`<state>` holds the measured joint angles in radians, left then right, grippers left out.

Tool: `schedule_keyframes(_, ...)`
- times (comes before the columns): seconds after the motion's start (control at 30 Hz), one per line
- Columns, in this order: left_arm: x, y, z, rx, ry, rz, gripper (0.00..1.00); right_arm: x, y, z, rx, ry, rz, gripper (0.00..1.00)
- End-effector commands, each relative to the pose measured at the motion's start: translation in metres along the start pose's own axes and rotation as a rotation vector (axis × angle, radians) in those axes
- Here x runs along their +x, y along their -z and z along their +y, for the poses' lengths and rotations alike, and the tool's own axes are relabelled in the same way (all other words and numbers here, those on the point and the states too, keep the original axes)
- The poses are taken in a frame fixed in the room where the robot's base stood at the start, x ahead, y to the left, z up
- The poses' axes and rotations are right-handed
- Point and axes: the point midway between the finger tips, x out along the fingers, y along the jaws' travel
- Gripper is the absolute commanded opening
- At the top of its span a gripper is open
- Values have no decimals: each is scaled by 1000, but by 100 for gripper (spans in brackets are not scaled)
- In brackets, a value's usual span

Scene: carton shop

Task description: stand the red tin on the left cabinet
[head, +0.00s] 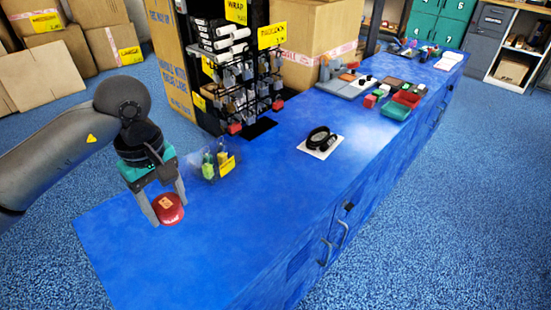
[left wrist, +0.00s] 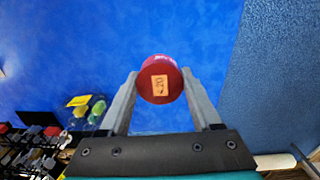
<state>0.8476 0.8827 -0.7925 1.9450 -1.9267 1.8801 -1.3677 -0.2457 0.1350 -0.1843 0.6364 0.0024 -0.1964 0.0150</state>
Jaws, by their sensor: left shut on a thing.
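The red tin (head: 170,207) is round, with an orange label on its top. My left gripper (head: 168,212) is shut on it, one finger on each side. In the left wrist view the tin (left wrist: 160,92) sits between the two fingertips, label facing the camera. The tin is over the blue top (head: 262,225) of the cabinet at the near left end of the long counter. I cannot tell whether its base touches that top. My right gripper is not in view.
A clear bag of small bottles with a yellow tag (head: 217,163) stands right of the gripper. A black wire rack (head: 240,85) stands behind it. A black coil on a white card (head: 320,141) lies farther right. The near counter top is clear.

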Motion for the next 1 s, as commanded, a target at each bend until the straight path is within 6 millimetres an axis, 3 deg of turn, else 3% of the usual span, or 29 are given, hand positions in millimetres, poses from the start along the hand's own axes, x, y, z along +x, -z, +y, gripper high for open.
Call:
schedule_keyframes(0.03, -15, 8, 2, -79, -6, 3, 0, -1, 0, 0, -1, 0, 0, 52)
schedule_keyframes(0.2, -44, 20, 3, -267, -1, 0, 0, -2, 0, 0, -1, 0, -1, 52)
schedule_keyframes(0.47, -49, 23, 2, -321, 2, -1, 0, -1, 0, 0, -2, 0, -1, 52)
schedule_keyframes(0.57, -35, 22, 2, -319, 4, -3, 0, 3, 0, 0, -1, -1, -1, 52)
schedule_keyframes(0.77, 17, 22, 1, -318, 7, -3, 0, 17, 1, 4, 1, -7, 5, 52)
schedule_keyframes(0.83, 31, 22, 2, -318, 5, -4, 0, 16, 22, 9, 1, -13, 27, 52)
schedule_keyframes(1.0, 67, 22, 2, -317, 5, -3, 0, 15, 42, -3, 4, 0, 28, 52)
